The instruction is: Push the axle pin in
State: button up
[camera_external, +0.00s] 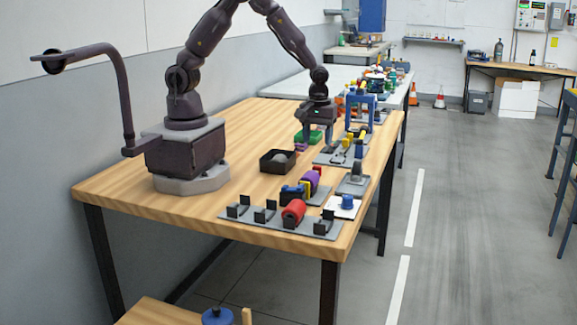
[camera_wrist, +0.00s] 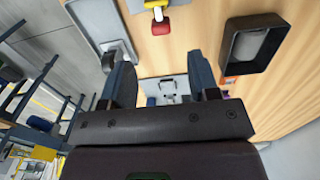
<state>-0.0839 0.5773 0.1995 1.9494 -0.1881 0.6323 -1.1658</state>
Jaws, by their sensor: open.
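My gripper (camera_external: 317,142) is open over the workbench, with its fingers pointing down and apart. It also shows in the wrist view (camera_wrist: 165,86), with a blue-grey finger on each side. Between the fingers is part of a pale grey plate with a small grey fitting (camera_wrist: 168,96); nothing is seen clamped. In the external view, a grey plate (camera_external: 326,159) with small dark and yellow parts lies beside and beneath the gripper. I cannot tell which part is the axle pin. The gripper body hides the lower part of the wrist view.
A black tray (camera_wrist: 230,42) holds a grey piece; it also shows in the external view (camera_external: 266,166). A green block (camera_external: 302,137) is close behind the fingers. A blue frame (camera_external: 361,98) stands to the right. Nearer are a red cylinder (camera_external: 294,212) and a purple roll (camera_external: 310,183).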

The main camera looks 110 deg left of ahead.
notch_tip(320, 180, up, 4)
jog(key=shift+f, duration=0.15)
dwell(0.3)
jog(key=s+d+r+m+t, duration=0.2)
jog(key=s+d+r+m, duration=0.2)
jog(key=s+r+m, duration=0.4)
jog(key=s+d+r+m+t, duration=0.3)
jog(key=s+d+r+m, duration=0.2)
jog(key=s+r+m, duration=0.4)
jog(key=shift+s+d+r+m+t, duration=0.2)
jog(key=shift+r+m+t, duration=0.1)
jog(key=shift+r+m, duration=0.3)
